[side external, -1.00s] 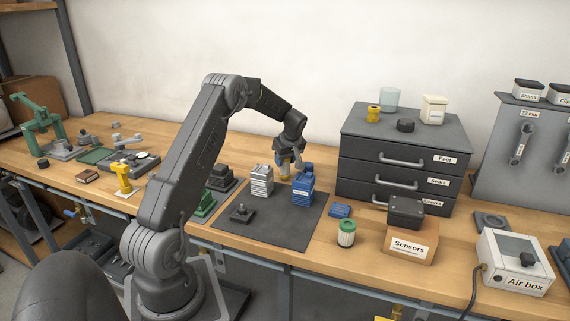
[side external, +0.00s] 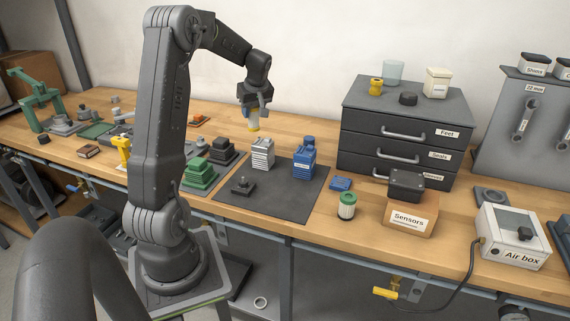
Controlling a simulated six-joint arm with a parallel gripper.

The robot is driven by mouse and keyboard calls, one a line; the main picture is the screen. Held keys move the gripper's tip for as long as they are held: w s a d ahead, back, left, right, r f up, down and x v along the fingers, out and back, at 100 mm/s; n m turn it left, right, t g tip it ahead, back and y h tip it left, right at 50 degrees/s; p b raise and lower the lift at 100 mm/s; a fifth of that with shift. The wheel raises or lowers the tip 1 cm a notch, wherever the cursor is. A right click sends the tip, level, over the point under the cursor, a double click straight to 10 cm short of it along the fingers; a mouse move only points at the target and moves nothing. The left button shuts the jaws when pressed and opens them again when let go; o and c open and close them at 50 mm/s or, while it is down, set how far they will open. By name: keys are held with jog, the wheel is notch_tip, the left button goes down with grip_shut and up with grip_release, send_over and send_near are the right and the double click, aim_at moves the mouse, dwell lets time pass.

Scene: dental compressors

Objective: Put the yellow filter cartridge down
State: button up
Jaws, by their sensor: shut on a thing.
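My gripper (side external: 252,118) points down and is shut on the yellow filter cartridge (side external: 254,128). Only the cartridge's lower end shows, pale with a yellow tip; the fingers hide the rest. It hangs behind the striped grey block (side external: 262,154), seemingly above the back of the bench; its exact height is hard to tell.
A dark mat (side external: 262,204) bears the striped block, a blue ribbed block (side external: 304,164) and a small black part (side external: 243,187). Green and dark stepped blocks (side external: 200,174) stand left of it. A green-topped cartridge (side external: 347,206), Sensors box (side external: 408,220) and drawer cabinet (side external: 390,135) stand right.

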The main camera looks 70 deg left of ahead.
jog(key=s+d+m, duration=0.1)
jog(key=s+d, duration=0.1)
jog(key=d, duration=0.6)
jog(key=s+d, duration=0.3)
jog(key=d, duration=0.6)
jog(key=shift+w+d+f, duration=1.2)
jog(key=shift+w+f, duration=0.35)
jog(key=shift+f, duration=0.3)
jog(key=shift+w+d+f, duration=1.15)
jog(key=shift+w+f, duration=0.4)
jog(key=shift+f, duration=0.25)
jog(key=shift+w+d+f, duration=1.2)
jog(key=shift+w+f, duration=0.35)
jog(key=shift+f, duration=0.3)
jog(key=shift+f, duration=0.2)
jog(key=o, duration=0.9)
jog(key=shift+r, duration=0.1)
